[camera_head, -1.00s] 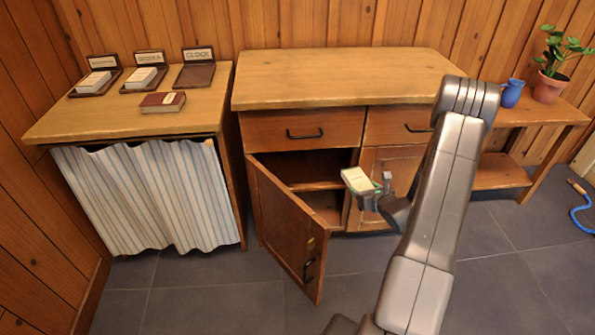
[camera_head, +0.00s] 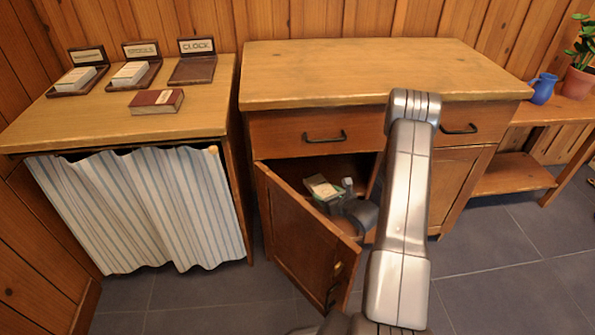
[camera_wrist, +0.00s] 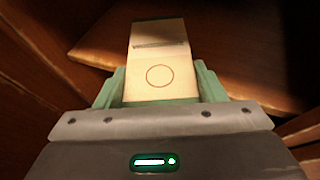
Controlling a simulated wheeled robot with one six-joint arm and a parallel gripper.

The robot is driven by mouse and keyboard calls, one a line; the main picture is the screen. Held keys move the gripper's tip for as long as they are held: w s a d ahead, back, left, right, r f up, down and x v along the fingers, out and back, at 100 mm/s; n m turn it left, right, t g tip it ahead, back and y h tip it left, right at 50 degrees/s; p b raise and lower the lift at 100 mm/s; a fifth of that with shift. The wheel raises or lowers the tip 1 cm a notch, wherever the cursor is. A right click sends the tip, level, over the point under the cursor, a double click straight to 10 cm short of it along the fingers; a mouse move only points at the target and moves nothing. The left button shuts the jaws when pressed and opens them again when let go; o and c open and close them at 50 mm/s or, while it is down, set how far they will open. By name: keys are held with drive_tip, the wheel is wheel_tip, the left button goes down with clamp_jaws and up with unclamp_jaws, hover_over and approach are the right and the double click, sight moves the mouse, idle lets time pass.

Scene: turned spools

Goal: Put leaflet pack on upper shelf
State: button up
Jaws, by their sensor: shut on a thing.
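My gripper (camera_head: 336,199) is shut on the leaflet pack (camera_head: 321,187), a small pale block with a greenish edge. In the head view both are at the open left compartment of the wooden cabinet. In the wrist view the pack (camera_wrist: 161,66) stands out between the green fingers (camera_wrist: 161,90), showing a ring mark and a dark line. Beyond it is a wooden shelf board (camera_wrist: 225,75), its far part in shadow. I cannot tell whether the pack touches the board. My arm hides part of the opening.
The cabinet door (camera_head: 305,240) hangs open toward the front, close to the left of my gripper. A drawer (camera_head: 315,137) above the opening is shut. A curtained table (camera_head: 120,130) at left holds a red book (camera_head: 156,101) and labelled trays. A blue jug (camera_head: 543,88) stands at right.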

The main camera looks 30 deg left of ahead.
drive_tip(key=b, duration=0.2)
hover_over(293, 187)
drive_tip(key=shift+a, duration=0.2)
drive_tip(key=shift+f+b, duration=0.75)
drive_tip(key=shift+f, duration=0.95)
drive_tip(key=shift+f, duration=0.2)
drive_tip(key=o, duration=1.2)
drive_tip(key=shift+c, duration=0.2)
drive_tip(key=shift+r, duration=0.15)
drive_tip(key=shift+s+d+r, duration=0.1)
drive_tip(key=shift+d+r, duration=0.05)
drive_tip(key=shift+d, duration=0.05)
drive_tip(key=p+v, duration=0.2)
drive_tip(key=v, duration=0.9)
drive_tip(key=shift+s+d, duration=0.25)
